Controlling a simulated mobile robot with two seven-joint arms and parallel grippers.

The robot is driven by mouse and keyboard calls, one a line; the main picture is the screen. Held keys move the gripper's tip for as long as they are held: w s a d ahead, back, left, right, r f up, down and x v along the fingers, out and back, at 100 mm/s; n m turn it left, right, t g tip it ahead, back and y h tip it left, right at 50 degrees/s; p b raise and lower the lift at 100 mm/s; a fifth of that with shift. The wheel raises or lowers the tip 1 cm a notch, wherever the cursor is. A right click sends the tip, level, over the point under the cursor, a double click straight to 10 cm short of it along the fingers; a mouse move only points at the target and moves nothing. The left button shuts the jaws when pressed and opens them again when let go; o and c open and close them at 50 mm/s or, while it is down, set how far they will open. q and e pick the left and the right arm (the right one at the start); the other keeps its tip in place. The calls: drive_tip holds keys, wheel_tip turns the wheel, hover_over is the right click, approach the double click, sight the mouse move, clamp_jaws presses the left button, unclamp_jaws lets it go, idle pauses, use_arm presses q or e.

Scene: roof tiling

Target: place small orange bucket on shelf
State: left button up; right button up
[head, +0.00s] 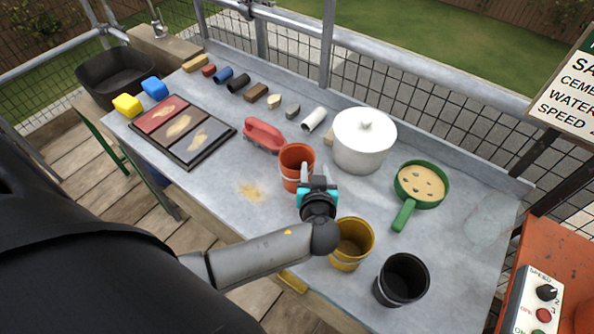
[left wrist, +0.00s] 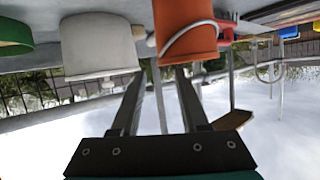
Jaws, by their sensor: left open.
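The small orange bucket (head: 293,172) stands upright on the grey workbench (head: 225,185), near its middle. My left gripper (head: 317,184) is open at the bucket's front right side and covers a part of its wall. In the left wrist view, which is upside down, the orange bucket (left wrist: 186,32) with its pale wire handle is just beyond my open fingers (left wrist: 160,78). Nothing shows between the fingers; whether they touch the bucket I cannot tell. I cannot make out a shelf in either view. My right gripper is not in view.
A white lidded pot (head: 364,142) stands right of the bucket and a red float (head: 263,135) lies to its left. A yellow bucket (head: 351,244), a black bucket (head: 401,280) and a green pan (head: 421,186) are nearby. Mesh fencing runs behind the bench.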

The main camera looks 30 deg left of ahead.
sight(314, 156)
use_arm(q)
drive_tip(key=shift+x, duration=2.75)
clamp_jaws()
